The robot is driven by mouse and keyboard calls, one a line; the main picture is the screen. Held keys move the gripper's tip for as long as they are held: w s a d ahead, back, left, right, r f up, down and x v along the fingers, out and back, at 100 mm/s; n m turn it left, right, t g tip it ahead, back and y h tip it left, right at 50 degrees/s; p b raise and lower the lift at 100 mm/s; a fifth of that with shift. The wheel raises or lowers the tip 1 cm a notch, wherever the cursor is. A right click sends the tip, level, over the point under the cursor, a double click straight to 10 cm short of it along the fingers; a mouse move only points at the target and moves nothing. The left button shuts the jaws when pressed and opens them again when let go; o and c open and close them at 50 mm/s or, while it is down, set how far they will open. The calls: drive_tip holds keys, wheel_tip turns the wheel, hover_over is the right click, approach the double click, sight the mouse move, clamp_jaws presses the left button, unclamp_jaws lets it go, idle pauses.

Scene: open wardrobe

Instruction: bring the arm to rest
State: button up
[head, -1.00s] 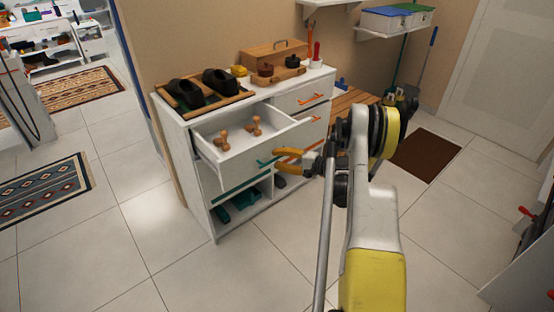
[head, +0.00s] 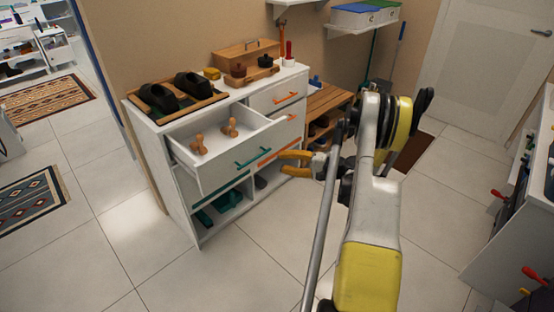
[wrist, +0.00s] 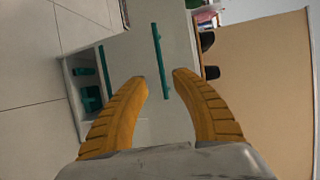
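My gripper (head: 284,163) is open and empty, with its orange fingers apart in front of the white dresser (head: 207,236). In the wrist view the gripper (wrist: 160,82) points at the dresser's front, and the teal handle (wrist: 161,60) of the pulled-out drawer shows between and beyond the fingertips. I cannot tell the exact gap to the handle, but nothing is held. My arm reaches out from the lower right of the head view.
Black shoes on a tray (head: 176,92), a wooden box (head: 246,57) and small pots top the dresser. A wooden bench (head: 325,105) stands to its right. A cabinet with red handles (head: 514,222) is at the far right. The tiled floor (head: 110,240) in front is clear.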

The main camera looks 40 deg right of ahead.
drive_tip(key=w+a+r+n+g+h, duration=0.1)
drive_tip(key=w+a+r+n+g, duration=0.15)
drive_tip(key=a+r, duration=0.7)
drive_tip(key=w+a+r+n+g+h, duration=0.15)
drive_tip(key=a+r+g, duration=0.35)
drive_tip(key=a, duration=0.7)
drive_tip(key=s+a+r+n+h, duration=0.2)
drive_tip(key=s+a+r+n, duration=0.3)
drive_tip(key=s+a, duration=0.6)
drive_tip(key=s+a+n+h, duration=0.2)
drive_tip(key=s+a+n, duration=0.2)
drive_tip(key=s, duration=0.7)
drive_tip(key=shift+a+r+n, duration=0.2)
drive_tip(key=shift+a+n, duration=0.2)
drive_tip(key=shift+a, duration=0.45)
